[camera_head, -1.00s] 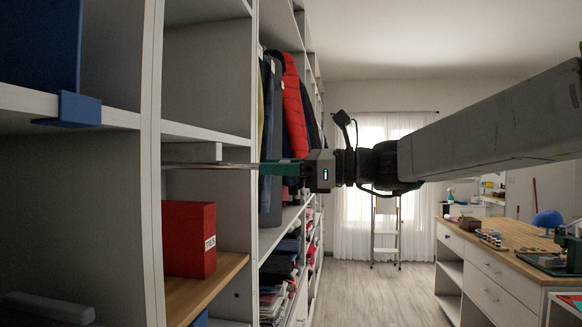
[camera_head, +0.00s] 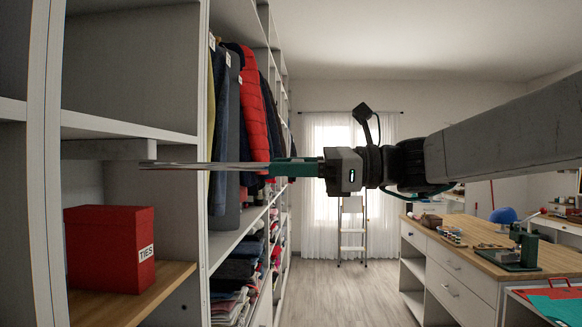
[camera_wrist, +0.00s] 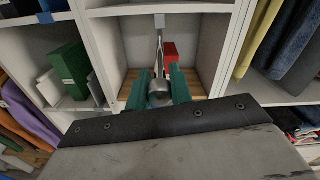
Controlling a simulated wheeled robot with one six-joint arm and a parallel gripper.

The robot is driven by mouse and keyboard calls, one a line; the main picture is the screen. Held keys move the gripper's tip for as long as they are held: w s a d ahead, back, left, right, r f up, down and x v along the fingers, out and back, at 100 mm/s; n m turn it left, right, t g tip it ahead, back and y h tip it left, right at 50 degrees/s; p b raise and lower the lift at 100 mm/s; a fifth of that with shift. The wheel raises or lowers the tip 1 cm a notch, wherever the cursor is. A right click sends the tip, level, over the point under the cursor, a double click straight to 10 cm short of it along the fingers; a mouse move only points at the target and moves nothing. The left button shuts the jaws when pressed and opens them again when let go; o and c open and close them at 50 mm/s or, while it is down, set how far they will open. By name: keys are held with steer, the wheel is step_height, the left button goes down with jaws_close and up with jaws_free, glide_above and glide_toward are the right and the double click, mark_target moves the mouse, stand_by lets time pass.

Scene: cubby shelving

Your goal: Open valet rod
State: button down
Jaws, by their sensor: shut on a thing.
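The valet rod (camera_head: 215,166) is a thin shiny metal rod. It sticks out from a grey block (camera_head: 108,149) under a shelf in the head view, and most of it shows outside the block. In the wrist view the rod (camera_wrist: 160,45) runs from the cubby toward me and ends in a round metal knob (camera_wrist: 160,92). My gripper (camera_head: 283,167) has green fingers, shut on the rod's outer end. In the wrist view the fingers (camera_wrist: 161,90) sit on either side of the knob.
A red TIES box (camera_head: 110,248) stands on the wooden shelf below the rod. Hanging clothes (camera_head: 258,105) and folded clothes (camera_head: 240,270) fill the bay behind it. A wooden-topped counter (camera_head: 485,255) stands at right. The floor (camera_head: 340,295) between is clear.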

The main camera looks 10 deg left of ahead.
steer(key=c, duration=1.3)
jaws_free()
steer(key=shift+o, duration=0.2)
steer(key=shift+d, duration=0.1)
steer(key=d, duration=0.7)
steer(key=shift+w+d, duration=0.2)
steer(key=shift+d, duration=0.2)
